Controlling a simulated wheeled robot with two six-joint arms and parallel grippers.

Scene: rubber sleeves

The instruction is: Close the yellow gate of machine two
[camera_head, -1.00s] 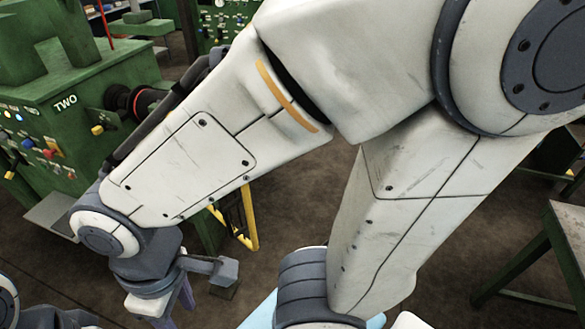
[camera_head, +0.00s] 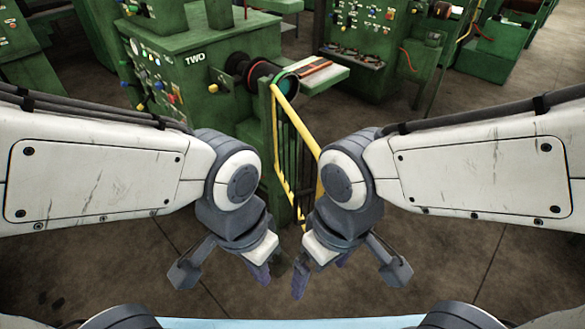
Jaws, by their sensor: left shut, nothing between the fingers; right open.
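The green machine marked TWO (camera_head: 170,50) stands at the upper left. Its yellow gate (camera_head: 279,150) is a yellow frame with dark bars. It stands upright in front of the machine's right part, and my forearms' ends hide its lower portion. My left gripper (camera_head: 262,272) hangs in front of the gate, pointing down, and is shut and empty. My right gripper (camera_head: 300,282) hangs just to the right of it, also pointing down, with nothing seen in it. Neither gripper visibly touches the gate.
A black and red roller with a teal end (camera_head: 285,86) juts from machine two beside a pale shelf (camera_head: 325,74). More green machines (camera_head: 385,40) stand behind. The brown floor (camera_head: 430,265) is clear at the right. A light blue surface (camera_head: 270,323) lies at the bottom edge.

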